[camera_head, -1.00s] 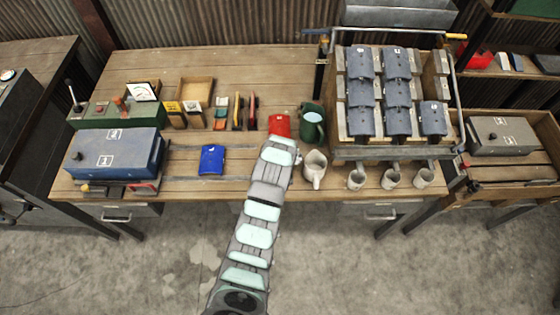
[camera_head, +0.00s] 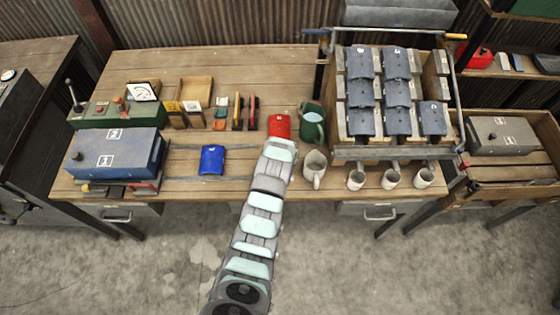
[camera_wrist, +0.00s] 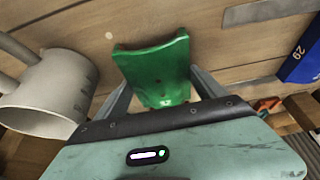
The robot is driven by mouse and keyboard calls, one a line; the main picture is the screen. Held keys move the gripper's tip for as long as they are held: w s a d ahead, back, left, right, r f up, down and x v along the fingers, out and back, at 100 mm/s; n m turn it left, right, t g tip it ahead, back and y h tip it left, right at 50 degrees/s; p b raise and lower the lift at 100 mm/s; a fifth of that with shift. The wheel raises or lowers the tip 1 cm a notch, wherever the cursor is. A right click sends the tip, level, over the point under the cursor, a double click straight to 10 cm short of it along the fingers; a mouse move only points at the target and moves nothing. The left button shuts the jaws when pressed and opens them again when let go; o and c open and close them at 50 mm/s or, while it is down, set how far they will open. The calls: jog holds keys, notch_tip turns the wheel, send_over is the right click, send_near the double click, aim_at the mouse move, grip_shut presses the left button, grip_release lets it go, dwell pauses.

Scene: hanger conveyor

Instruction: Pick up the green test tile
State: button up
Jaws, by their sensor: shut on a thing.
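The green test tile (camera_wrist: 157,72) is a curved green piece in the wrist view, standing out from between my two fingers. My gripper (camera_wrist: 161,84) is shut on it, with one grey finger at each side of the tile. In the head view the end of my arm (camera_head: 280,150) is over the front of the bench, just in front of a red tile (camera_head: 279,126). My arm hides the green tile and the fingers there. I cannot tell whether the tile touches the bench.
A pale pitcher (camera_head: 315,168) stands close to the right of my arm; it also shows in the wrist view (camera_wrist: 48,92). A blue tile (camera_head: 212,159) lies to the left. A rack of grey tiles (camera_head: 397,93) stands at right, with grey cups (camera_head: 391,178) before it.

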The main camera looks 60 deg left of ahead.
jog(key=c, duration=0.9)
jog(key=shift+o, duration=0.2)
jog(key=shift+r, duration=0.15)
